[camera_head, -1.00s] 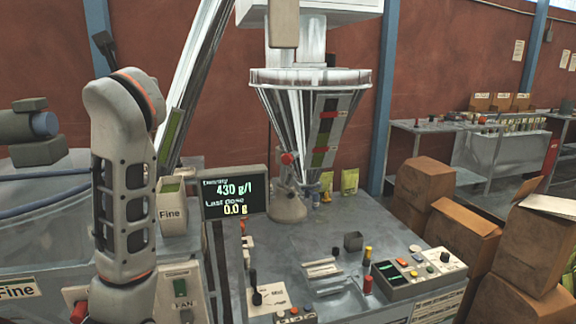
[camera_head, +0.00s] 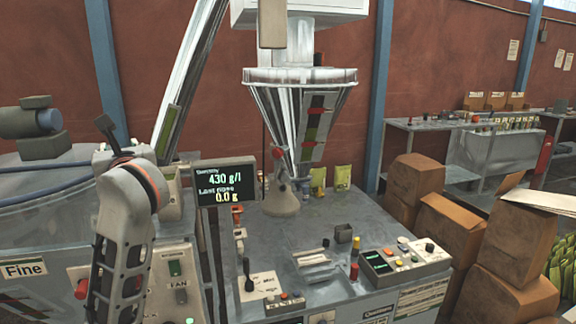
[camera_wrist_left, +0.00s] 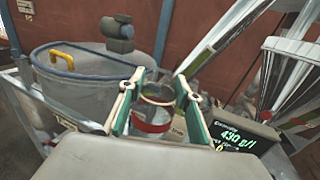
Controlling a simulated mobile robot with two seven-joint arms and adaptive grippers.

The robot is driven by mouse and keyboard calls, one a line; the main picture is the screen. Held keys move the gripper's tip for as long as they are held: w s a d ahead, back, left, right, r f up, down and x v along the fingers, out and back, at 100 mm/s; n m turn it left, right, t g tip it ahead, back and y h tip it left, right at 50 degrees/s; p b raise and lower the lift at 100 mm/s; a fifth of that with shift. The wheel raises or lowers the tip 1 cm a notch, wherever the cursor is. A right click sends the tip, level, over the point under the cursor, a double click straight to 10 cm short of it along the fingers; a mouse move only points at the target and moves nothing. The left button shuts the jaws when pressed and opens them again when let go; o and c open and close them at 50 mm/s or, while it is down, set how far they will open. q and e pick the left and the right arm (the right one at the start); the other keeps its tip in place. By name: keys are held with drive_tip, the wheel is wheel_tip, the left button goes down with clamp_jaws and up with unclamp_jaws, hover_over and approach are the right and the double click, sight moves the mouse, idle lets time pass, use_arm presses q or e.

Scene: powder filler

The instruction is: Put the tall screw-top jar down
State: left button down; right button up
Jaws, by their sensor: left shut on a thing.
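In the left wrist view my left gripper (camera_wrist_left: 158,112) has its two green-padded fingers on either side of a clear round jar with a red band (camera_wrist_left: 150,125). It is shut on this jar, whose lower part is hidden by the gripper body. I cannot tell whether the jar touches anything beneath it. In the head view my left arm stands at the left, in front of the machine, and the jar cannot be made out. My right gripper is in neither view.
The grey bench (camera_head: 300,228) holds a density display (camera_head: 225,188), a control box (camera_head: 405,260) and small parts. The filler funnel (camera_head: 300,105) hangs above it. A large drum (camera_wrist_left: 85,90) stands left of the gripper. Brown boxes (camera_head: 455,225) are stacked at right.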

use_arm(q)
drive_tip(key=shift+m+h, duration=0.3)
drive_tip(key=shift+h, duration=0.1)
drive_tip(key=s+f, duration=0.1)
drive_tip(key=f, duration=0.2)
drive_tip(key=s+f, duration=0.1)
drive_tip(key=f, duration=0.2)
drive_tip(key=s+f, duration=0.1)
drive_tip(key=f, duration=0.2)
drive_tip(key=shift+d+f, duration=0.1)
drive_tip(key=shift+f, duration=0.25)
drive_tip(key=s+d+f+m+t+h, duration=0.1)
drive_tip(key=s+d+f+m+h, duration=0.2)
drive_tip(key=s+f, duration=0.5)
drive_tip(key=s+d+f+m+t+h, duration=0.2)
drive_tip(key=s+d+f+h, duration=0.4)
drive_tip(key=f, duration=0.8)
drive_tip(key=s+d+m, duration=0.1)
drive_tip(key=s+d, duration=0.1)
drive_tip(key=shift+s+d+h, duration=0.2)
drive_tip(key=shift+s+h, duration=0.1)
drive_tip(key=shift+s, duration=0.1)
drive_tip(key=shift+d, duration=0.1)
